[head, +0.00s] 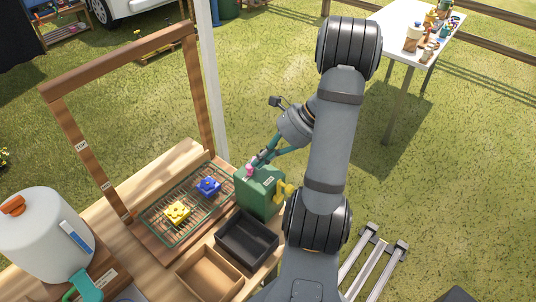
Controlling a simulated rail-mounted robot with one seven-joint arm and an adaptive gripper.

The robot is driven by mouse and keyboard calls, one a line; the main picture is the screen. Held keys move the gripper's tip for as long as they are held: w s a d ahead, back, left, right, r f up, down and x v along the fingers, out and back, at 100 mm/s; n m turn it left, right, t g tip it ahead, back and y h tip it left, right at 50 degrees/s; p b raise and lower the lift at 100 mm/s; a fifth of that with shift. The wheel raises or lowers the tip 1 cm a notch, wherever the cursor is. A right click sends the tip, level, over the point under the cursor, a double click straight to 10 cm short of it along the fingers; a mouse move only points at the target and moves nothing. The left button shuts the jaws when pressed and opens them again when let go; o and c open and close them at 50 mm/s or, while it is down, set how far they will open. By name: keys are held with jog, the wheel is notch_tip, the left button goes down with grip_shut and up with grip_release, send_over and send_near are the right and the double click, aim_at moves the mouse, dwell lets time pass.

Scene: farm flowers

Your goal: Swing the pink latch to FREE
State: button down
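A green box (259,194) stands on the wooden bench, right of the wire rack. A small pink part (249,170), which looks like the latch, is at the left of its top. A small pale label (268,181) is on the box top; its words are too small to read. The latch's exact angle is also unclear.
A yellow knob (283,191) sticks out at the box's right. A black tray (246,241) and a cardboard-brown tray (209,274) lie in front. A wire rack (163,220) holds a yellow flower (177,211) and a blue flower (208,186). A wooden frame (79,143) rises behind it.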

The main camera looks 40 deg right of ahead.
jog(key=shift+w+a+m+t+h+b, duration=0.1)
jog(key=shift+a+m+t+h+b, duration=0.1)
jog(key=shift+m+t+h+b, duration=0.25)
jog(key=shift+w+a+m+t+h+b, duration=0.1)
jog(key=shift+a+m+t+b, duration=0.15)
jog(key=shift+m, duration=0.4)
jog(key=shift+a+b, duration=0.2)
jog(key=shift+b, duration=0.1)
dwell(2.1)
jog(key=shift+w+d, duration=0.15)
jog(key=shift+w+d, duration=0.35)
jog(key=shift+d, duration=0.2)
jog(key=s+d, duration=0.1)
jog(key=s+d+r+p, duration=0.1)
jog(key=s+d+r, duration=0.1)
jog(key=d, duration=0.1)
jog(key=shift+p, duration=0.4)
jog(key=v, duration=0.8)
jog(key=shift+d+r, duration=0.2)
jog(key=shift+r, duration=0.05)
jog(key=shift+w, duration=0.15)
